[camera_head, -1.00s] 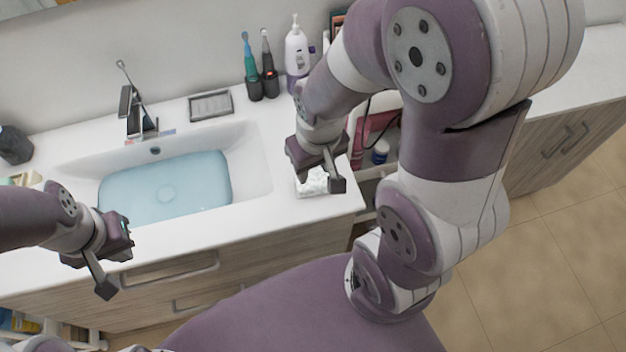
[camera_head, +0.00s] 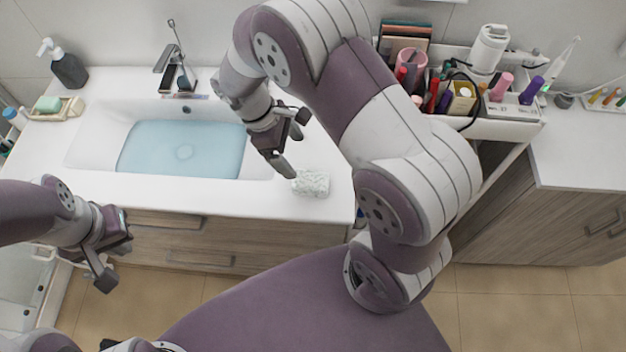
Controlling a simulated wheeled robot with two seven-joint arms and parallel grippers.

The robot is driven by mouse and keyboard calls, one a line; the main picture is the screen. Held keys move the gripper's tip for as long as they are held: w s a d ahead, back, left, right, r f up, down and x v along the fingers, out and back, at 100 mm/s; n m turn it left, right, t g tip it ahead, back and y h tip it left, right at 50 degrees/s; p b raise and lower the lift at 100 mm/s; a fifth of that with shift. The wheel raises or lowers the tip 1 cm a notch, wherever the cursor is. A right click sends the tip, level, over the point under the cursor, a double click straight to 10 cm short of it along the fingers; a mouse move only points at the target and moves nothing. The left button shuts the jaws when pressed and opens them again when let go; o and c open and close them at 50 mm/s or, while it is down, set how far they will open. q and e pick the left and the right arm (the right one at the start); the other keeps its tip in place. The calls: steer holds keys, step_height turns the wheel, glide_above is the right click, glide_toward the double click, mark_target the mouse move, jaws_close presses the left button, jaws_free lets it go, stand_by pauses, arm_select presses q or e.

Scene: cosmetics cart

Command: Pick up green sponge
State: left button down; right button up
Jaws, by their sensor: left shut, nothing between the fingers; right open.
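A small pale green block (camera_head: 48,103), which looks like the green sponge, lies in a beige dish (camera_head: 72,108) on the counter left of the sink. My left gripper (camera_head: 112,262) is shut and empty in front of the counter's left part, well away from the green block. My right gripper (camera_head: 289,144) is open over the sink's right side. A whitish, green-tinged patterned pad (camera_head: 311,183) lies on the counter just below and right of it, apart from its fingers.
The sink (camera_head: 255,165) holds blue water, with a faucet (camera_head: 170,65) behind it. A dark soap bottle (camera_head: 66,68) stands at the back left. A crowded cosmetics cart (camera_head: 500,130) stands to the right, partly hidden by my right arm.

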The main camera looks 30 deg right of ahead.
mark_target(310, 179)
step_height(310, 179, down, 3)
steer(key=shift+s+r+b, duration=0.1)
steer(key=shift+r+b, duration=0.05)
steer(key=shift+b, duration=0.55)
steer(key=p+x, duration=0.3)
steer(key=x, duration=0.6)
steer(key=shift+s+d, duration=0.1)
steer(key=shift+d, duration=0.05)
arm_select(q)
steer(key=shift+w+a+r, duration=0.25)
steer(key=shift+w+r, duration=0.05)
steer(key=shift+w, duration=0.05)
arm_select(e)
steer(key=shift+d+f, duration=0.1)
steer(key=shift+f, duration=0.15)
steer(key=c, duration=1)
steer(key=shift+c, duration=0.2)
steer(key=shift+r, duration=0.1)
